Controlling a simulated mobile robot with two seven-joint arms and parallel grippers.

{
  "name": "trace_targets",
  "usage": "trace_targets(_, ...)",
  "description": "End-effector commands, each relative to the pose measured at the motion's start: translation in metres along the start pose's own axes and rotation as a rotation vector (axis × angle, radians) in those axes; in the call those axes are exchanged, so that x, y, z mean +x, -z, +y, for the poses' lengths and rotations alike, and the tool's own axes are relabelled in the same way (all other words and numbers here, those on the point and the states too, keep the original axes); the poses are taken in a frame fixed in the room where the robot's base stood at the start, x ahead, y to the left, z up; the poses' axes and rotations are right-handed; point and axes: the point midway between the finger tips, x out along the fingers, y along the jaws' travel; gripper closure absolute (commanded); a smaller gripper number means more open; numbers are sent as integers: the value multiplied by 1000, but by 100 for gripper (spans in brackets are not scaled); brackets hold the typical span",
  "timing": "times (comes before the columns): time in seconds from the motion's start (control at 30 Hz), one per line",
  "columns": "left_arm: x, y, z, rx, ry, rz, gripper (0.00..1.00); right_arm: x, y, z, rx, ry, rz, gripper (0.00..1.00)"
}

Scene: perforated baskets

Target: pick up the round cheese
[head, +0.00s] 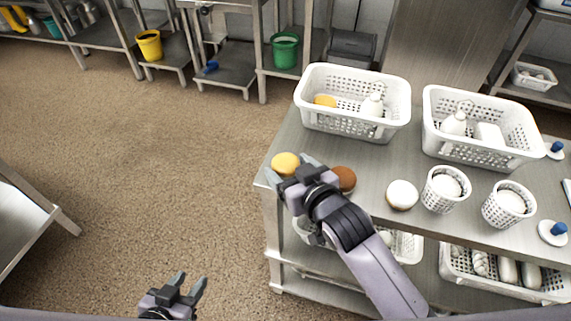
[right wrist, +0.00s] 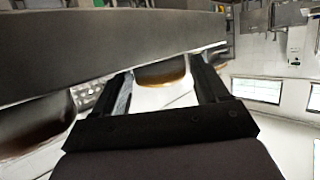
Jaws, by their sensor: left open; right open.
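The round cheese (head: 285,162) is a yellow disc at the near left corner of the metal table. My right gripper (head: 289,169) is open, with its two fingers spread to either side of the cheese's near part. In the right wrist view, a yellow-brown round thing (right wrist: 160,73), which looks like the cheese, shows between the open fingers; I cannot tell whether they touch it. Part of the cheese is hidden by the gripper in the head view. My left gripper (head: 188,286) is open and empty, low over the floor, away from the table.
A brown round item (head: 344,178) sits just right of my right gripper, then a white round one (head: 402,195). White perforated baskets (head: 312,113) (head: 432,138) stand behind, with small cups (head: 432,199) (head: 492,212) at right. The table's left edge is close to the cheese.

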Motion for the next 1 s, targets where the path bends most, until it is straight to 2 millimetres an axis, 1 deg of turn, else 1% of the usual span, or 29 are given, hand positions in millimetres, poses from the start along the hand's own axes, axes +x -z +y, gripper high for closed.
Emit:
trace_targets(0.1, 0, 0, 0, 0, 0, 0, 57, 6, 0, 0, 1, 1, 1, 26)
trace_targets(0.33, 0, 0, 0, 0, 0, 0, 57, 7, 0, 0, 1, 1, 1, 26)
trace_targets(0.37, 0, 0, 0, 0, 0, 0, 57, 7, 0, 0, 1, 1, 1, 30)
trace_targets(0.4, 0, 0, 0, 0, 0, 0, 57, 7, 0, 0, 0, 1, 1, 43)
trace_targets(0.5, 0, 0, 0, 0, 0, 0, 57, 7, 0, 0, 0, 1, 1, 71)
trace_targets(0.83, 0, 0, 0, 0, 0, 0, 57, 6, 3, 0, 0, 0, 2, 71)
trace_targets(1.0, -1, 2, 0, 0, 0, 0, 57, 2, 16, 0, 0, 1, 5, 71)
